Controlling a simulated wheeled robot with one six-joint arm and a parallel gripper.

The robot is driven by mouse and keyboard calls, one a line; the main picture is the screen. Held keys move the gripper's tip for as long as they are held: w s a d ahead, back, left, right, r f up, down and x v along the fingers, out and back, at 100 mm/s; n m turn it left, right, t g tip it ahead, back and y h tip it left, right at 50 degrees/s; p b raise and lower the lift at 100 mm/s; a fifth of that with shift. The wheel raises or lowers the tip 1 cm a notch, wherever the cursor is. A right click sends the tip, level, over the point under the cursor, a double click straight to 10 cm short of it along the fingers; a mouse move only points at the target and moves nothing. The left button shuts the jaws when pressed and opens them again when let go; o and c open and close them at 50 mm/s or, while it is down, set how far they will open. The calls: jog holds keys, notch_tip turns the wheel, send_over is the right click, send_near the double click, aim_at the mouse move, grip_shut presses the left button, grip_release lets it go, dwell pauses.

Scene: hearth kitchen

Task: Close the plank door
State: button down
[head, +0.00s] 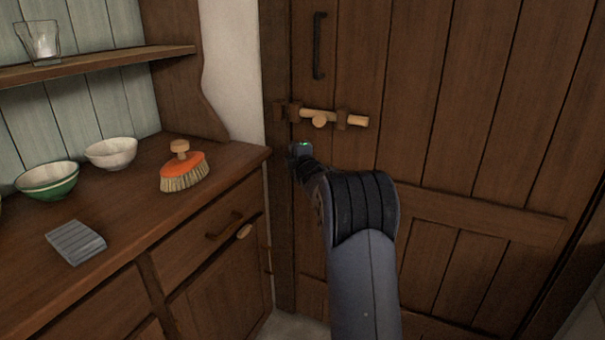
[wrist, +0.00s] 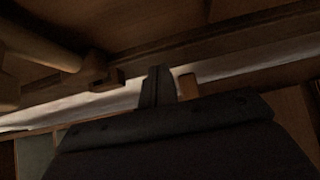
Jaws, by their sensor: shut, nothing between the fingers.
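The brown plank door (head: 410,80) fills the right half of the head view and stands in or close to its frame. A pale wooden bolt (head: 345,120) with a round knob lies across its left edge, its left end at a dark wooden bracket (head: 285,110) on the frame side. A black pull handle (head: 319,45) is above it. My gripper (head: 300,150) is just below the bolt at the door's left edge; I cannot tell whether it touches the door. In the wrist view my gripper (wrist: 160,85) is shut and empty, with the bolt (wrist: 40,45) at upper left.
A wooden dresser (head: 215,200) stands left of the door, its corner close to my gripper. On it are an orange brush (head: 184,170), a green bowl (head: 48,180), a white bowl (head: 111,152) and a folded grey cloth (head: 76,242). A glass (head: 40,42) stands on the shelf.

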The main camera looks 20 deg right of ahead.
jog(key=s, duration=0.9)
jog(key=shift+a, duration=0.4)
jog(key=shift+w+f, duration=0.1)
jog(key=w+d+p, duration=0.1)
jog(key=w+d, duration=0.2)
jog(key=w, duration=0.8)
jog(key=shift+w+p, duration=0.3)
jog(key=shift+w, duration=0.05)
jog(key=shift+a, duration=0.1)
